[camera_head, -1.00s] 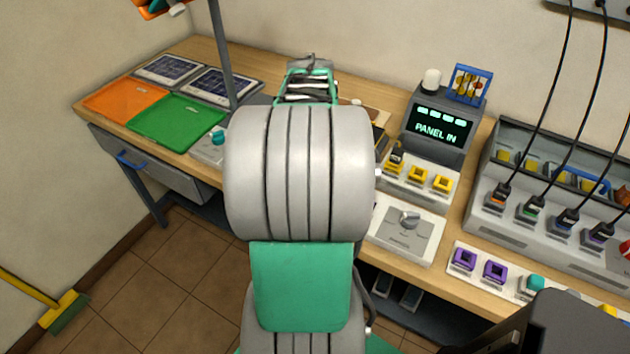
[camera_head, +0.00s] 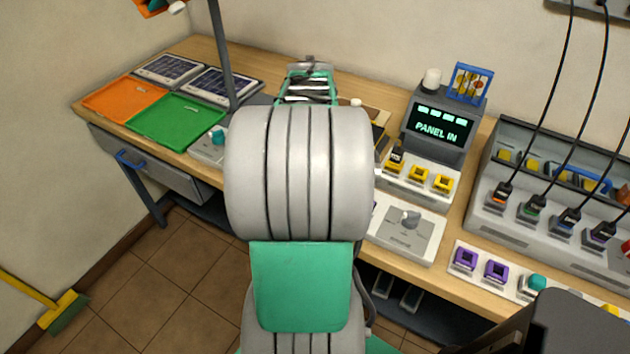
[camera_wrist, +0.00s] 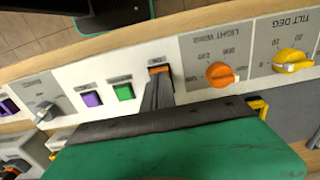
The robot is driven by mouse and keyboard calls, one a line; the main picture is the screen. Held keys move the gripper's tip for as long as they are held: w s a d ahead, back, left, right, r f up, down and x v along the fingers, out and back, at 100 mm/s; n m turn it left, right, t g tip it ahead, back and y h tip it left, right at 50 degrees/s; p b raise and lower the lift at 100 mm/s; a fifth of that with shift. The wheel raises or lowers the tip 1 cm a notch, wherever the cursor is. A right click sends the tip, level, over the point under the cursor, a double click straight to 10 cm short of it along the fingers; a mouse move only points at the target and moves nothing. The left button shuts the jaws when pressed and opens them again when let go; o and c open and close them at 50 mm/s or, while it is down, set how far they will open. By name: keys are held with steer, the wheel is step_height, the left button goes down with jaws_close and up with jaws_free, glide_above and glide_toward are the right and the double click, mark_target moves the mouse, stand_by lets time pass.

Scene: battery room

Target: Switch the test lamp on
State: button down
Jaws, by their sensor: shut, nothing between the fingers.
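The wrist view shows a pale control panel (camera_wrist: 90,73) with a small orange-topped switch (camera_wrist: 159,70). My gripper (camera_wrist: 158,82) is shut and empty, its dark fingertips right at that switch and partly covering it; I cannot tell whether they press it. A purple button (camera_wrist: 91,99) and a green button (camera_wrist: 123,92) sit to its left. An orange light knob (camera_wrist: 219,74) and a yellow tilt knob (camera_wrist: 292,60) are to its right. In the head view, an orange lamp head (camera_head: 150,6) on a grey post (camera_head: 222,55) is cut off by the top edge; whether it is lit is unclear.
Orange (camera_head: 125,98) and green trays (camera_head: 175,122) and solar panels (camera_head: 168,68) lie on the bench's left. A display unit (camera_head: 437,126) reads "PANEL IN". A charger rack (camera_head: 545,235) with cables stands at right. My arm hides the bench middle.

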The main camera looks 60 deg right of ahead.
steer(key=shift+f, duration=0.45)
steer(key=shift+r, duration=0.1)
step_height(320, 180, up, 7)
steer(key=p, duration=0.5)
stand_by(0.5)
